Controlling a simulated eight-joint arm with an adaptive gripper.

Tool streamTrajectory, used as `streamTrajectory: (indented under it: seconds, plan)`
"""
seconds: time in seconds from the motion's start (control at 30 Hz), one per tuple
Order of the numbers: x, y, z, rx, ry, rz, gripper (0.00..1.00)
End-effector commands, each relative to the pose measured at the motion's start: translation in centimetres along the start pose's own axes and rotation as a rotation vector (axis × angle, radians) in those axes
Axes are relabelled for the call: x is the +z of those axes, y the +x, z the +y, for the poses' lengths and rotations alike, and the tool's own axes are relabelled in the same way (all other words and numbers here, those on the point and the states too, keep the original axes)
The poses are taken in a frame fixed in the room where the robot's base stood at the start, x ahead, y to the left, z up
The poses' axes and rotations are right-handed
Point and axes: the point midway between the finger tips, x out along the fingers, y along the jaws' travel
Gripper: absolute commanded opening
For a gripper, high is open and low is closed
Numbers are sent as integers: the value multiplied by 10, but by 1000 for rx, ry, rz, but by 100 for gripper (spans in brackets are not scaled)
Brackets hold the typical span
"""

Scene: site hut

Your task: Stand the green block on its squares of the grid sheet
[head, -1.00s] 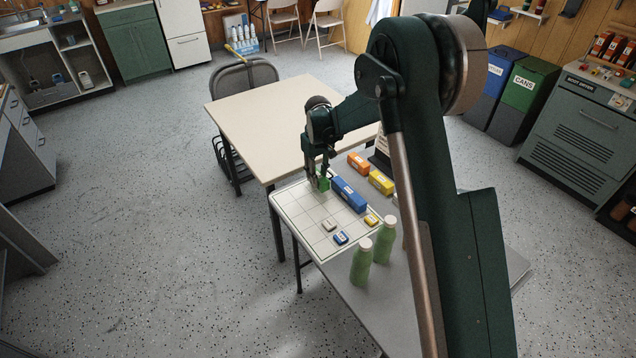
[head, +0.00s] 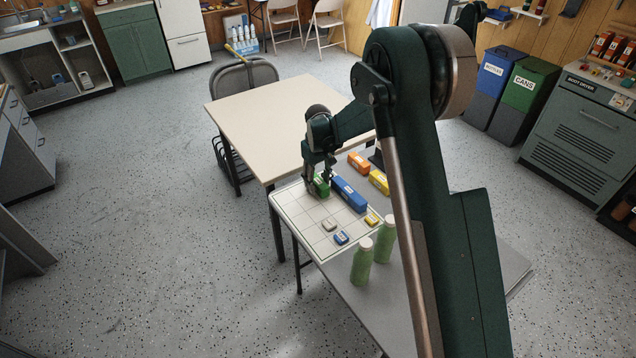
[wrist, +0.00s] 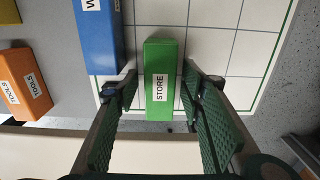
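The green block (wrist: 162,80), with a white STORE label, is at the far edge of the white grid sheet (head: 290,205), left of the blue block in the head view. It also shows in the head view (head: 321,187), low at the sheet, with its long side along the grid lines. My gripper (wrist: 160,85) is around it, one finger on each side. The wrist view shows a narrow gap between each finger and the block, so it looks open. The fingers partly hide the block in the head view. The squares under it are hidden.
The blue block (head: 350,195) lies close beside the green one. Orange (head: 358,163) and yellow (head: 380,182) blocks lie off the sheet. Two green bottles (head: 362,263) stand beyond the sheet's front corner.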

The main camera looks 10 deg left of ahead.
Motion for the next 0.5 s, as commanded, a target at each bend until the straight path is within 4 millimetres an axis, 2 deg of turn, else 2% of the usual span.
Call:
streamTrajectory:
  seconds: [0.33,0.5]
  plan:
    - [0,-2,0,0,0,0,39]
    - [0,-12,0,0,0,0,39]
